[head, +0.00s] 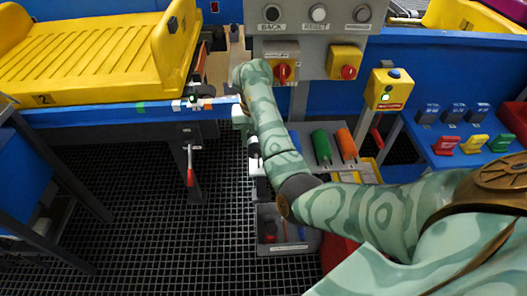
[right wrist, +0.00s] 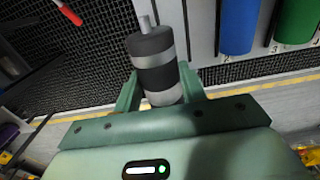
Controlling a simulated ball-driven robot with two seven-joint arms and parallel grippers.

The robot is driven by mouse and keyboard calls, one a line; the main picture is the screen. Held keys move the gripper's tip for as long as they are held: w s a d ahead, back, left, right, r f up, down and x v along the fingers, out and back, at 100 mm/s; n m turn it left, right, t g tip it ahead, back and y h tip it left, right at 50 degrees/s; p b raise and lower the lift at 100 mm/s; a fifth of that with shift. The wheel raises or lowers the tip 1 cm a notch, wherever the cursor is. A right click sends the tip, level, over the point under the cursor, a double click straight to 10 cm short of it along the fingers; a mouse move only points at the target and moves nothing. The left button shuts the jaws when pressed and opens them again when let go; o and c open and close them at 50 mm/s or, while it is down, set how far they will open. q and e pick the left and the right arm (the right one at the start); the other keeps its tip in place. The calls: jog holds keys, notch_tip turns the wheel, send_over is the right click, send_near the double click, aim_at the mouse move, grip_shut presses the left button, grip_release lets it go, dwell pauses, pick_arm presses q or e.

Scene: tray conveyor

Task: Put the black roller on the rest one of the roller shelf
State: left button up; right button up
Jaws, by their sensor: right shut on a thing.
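My right gripper (right wrist: 159,88) is shut on the black roller (right wrist: 153,48), which has grey bands and a pale shaft end. In the right wrist view the roller stands out beyond the fingers, just left of the grey roller shelf (right wrist: 205,32). A blue roller (right wrist: 238,25) at number 2 and a green roller (right wrist: 297,20) at number 3 lie on the shelf. In the head view the green roller (head: 322,147) and an orange roller (head: 346,144) show. My right arm covers the shelf's left part there. Rest one's number is not readable. My left gripper is not in view.
A grey bin (head: 290,243) stands below my right arm. A yellow tray (head: 95,55) sits on the blue conveyor at the left. A control panel (head: 318,42) and a yellow button box (head: 388,90) stand behind. Dark grating floor lies open at centre left.

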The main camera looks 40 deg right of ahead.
jog(key=shift+s+d+f+b, duration=0.2)
jog(key=shift+d+f, duration=0.2)
jog(key=shift+f, duration=0.1)
jog(key=shift+s+d+f+b, duration=0.15)
jog(key=shift+d+f, duration=0.2)
jog(key=shift+f, duration=0.15)
jog(key=f+b, duration=0.2)
jog(key=f, duration=0.1)
jog(key=d+f, duration=0.1)
jog(key=shift+s+d+f+b, duration=0.1)
jog(key=shift+s+f+b, duration=0.2)
jog(key=shift+b, duration=0.1)
jog(key=shift+r, duration=0.25)
jog(key=o, duration=0.8)
jog(key=shift+f, duration=0.2)
jog(key=o, duration=0.4)
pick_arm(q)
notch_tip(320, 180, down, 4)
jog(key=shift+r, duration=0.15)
pick_arm(e)
jog(key=shift+r, duration=0.1)
